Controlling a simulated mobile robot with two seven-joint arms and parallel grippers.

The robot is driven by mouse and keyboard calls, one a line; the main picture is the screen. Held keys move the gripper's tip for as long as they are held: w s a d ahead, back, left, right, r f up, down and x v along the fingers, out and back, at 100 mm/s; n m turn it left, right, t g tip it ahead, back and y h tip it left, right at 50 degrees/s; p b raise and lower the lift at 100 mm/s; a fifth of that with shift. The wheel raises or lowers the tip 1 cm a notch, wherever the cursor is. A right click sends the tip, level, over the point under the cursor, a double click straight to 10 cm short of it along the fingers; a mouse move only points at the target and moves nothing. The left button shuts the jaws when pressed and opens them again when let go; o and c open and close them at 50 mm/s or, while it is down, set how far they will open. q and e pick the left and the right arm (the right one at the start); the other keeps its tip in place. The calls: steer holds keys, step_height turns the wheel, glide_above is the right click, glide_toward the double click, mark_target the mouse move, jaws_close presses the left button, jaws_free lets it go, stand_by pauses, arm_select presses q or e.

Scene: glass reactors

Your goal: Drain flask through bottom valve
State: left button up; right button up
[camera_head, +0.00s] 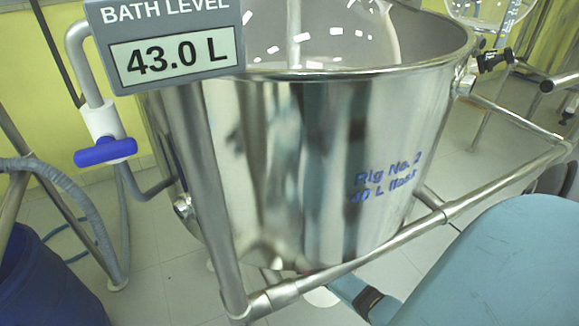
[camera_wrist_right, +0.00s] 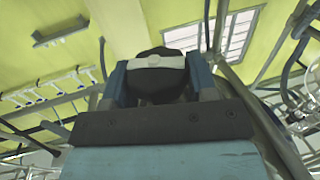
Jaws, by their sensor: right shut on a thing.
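The steel vessel (camera_head: 290,170), lettered "Rig No. 2" and apparently "40 L flask", fills the middle of the head view. Part of a clear glass vessel shows inside it. The sign (camera_head: 170,45) reads "BATH LEVEL 43.0 L". My right arm comes in from the lower right, its gripper end passing under the vessel behind the frame rail. In the right wrist view my right gripper (camera_wrist_right: 158,72) has its two blue fingers on either side of a dark rounded part (camera_wrist_right: 160,88) with a pale band, seemingly the bottom valve. Its fingertips are hidden in the head view. My left gripper is out of view.
A blue-handled valve (camera_head: 106,151) sits on the pipe at left. A steel frame rail (camera_head: 400,237) crosses in front of the vessel, close to my right arm. A blue drum (camera_head: 45,285) stands at lower left with a grey hose above it. Pale tiled floor lies below.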

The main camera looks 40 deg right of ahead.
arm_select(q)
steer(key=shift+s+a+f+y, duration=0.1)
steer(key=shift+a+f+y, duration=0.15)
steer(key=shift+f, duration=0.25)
arm_select(e)
steer(key=shift+m+g+h, duration=0.4)
steer(key=shift+m+h, duration=0.9)
steer(key=shift+h, duration=0.7)
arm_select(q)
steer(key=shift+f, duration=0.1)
arm_select(e)
steer(key=shift+h, duration=0.3)
steer(key=o, duration=0.9)
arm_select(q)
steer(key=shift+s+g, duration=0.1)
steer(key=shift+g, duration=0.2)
arm_select(e)
steer(key=shift+s, duration=0.15)
